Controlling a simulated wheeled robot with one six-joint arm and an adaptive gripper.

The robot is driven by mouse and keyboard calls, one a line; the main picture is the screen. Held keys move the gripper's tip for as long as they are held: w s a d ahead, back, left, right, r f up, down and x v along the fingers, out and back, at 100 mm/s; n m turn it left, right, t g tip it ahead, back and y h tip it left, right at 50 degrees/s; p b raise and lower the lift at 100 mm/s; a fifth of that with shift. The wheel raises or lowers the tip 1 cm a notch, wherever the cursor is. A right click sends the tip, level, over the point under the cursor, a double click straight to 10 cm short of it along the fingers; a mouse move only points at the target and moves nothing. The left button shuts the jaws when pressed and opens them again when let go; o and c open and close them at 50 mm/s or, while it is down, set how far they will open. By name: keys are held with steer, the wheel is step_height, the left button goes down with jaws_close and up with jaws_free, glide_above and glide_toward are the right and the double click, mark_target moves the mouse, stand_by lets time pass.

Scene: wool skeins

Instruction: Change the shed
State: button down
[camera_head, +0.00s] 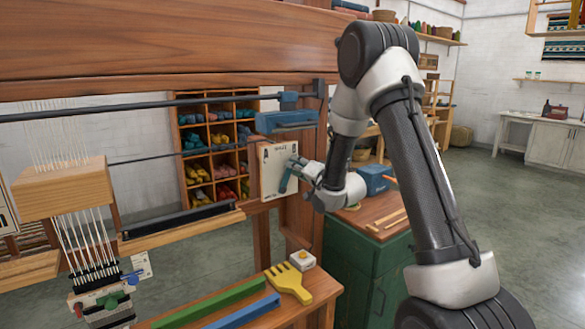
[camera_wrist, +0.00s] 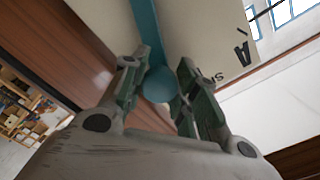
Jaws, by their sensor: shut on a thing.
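A pale plate (camera_head: 268,186) with black letters is fixed to the loom's wooden upright. A teal lever (camera_head: 286,183) stands out in front of it, tilted. In the wrist view the teal lever (camera_wrist: 148,28) ends in a round knob between my fingers. My gripper (camera_head: 299,168) is at the plate's right side, its fingers (camera_wrist: 163,88) closed around the knob end. Part of the plate (camera_wrist: 212,35) with a letter A shows behind. On the loom, pale warp threads (camera_head: 85,240) run through a wooden block (camera_head: 62,188) at the left.
A green bar (camera_head: 210,303), a blue bar (camera_head: 243,311), a yellow comb (camera_head: 289,282) and a white button box (camera_head: 301,260) lie on the front bench. A green cabinet (camera_head: 350,275) stands right of the upright, with a blue box (camera_head: 373,179) on top. Wool shelves (camera_head: 213,150) are behind.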

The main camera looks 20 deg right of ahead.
steer(key=shift+w+d+f+m, duration=0.15)
steer(key=shift+d+f+m, duration=0.15)
steer(key=shift+d+m, duration=0.3)
steer(key=shift+a, duration=0.1)
steer(key=c, duration=1.1)
jaws_free()
steer(key=shift+o, duration=0.2)
steer(key=v, duration=1.2)
